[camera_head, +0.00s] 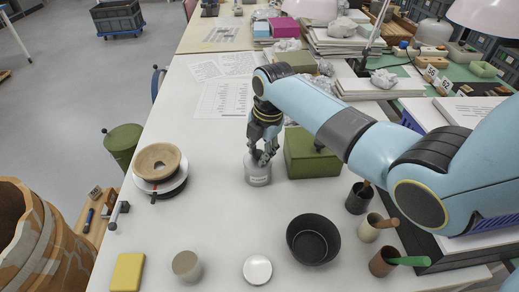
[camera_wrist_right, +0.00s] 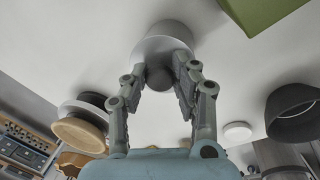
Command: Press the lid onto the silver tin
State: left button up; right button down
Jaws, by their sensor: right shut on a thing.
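The silver tin (camera_head: 258,176) stands upright on the white table, with a small label on its front. In the head view my right gripper (camera_head: 263,158) points down right over its top. In the wrist view the tin (camera_wrist_right: 172,29) lies beyond the fingers, and the round grey lid (camera_wrist_right: 148,48) with its knob (camera_wrist_right: 159,78) is at its top. My right gripper (camera_wrist_right: 160,84) is shut on the lid's knob. The lid looks lined up with the tin, but I cannot tell whether it is fully seated. My left gripper is not in view.
A green box (camera_head: 312,155) stands close to the right of the tin. A black bowl (camera_head: 313,240), a white disc (camera_head: 257,269), a beige cup (camera_head: 187,265) and a yellow block (camera_head: 128,271) are nearer. A wooden ring (camera_head: 157,160) sits on a turntable at left.

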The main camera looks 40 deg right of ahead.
jog(key=shift+c, duration=2.4)
grip_release()
notch_tip(320, 180, up, 7)
jog(key=p, duration=0.7)
jog(key=shift+p, duration=0.35)
grip_shut()
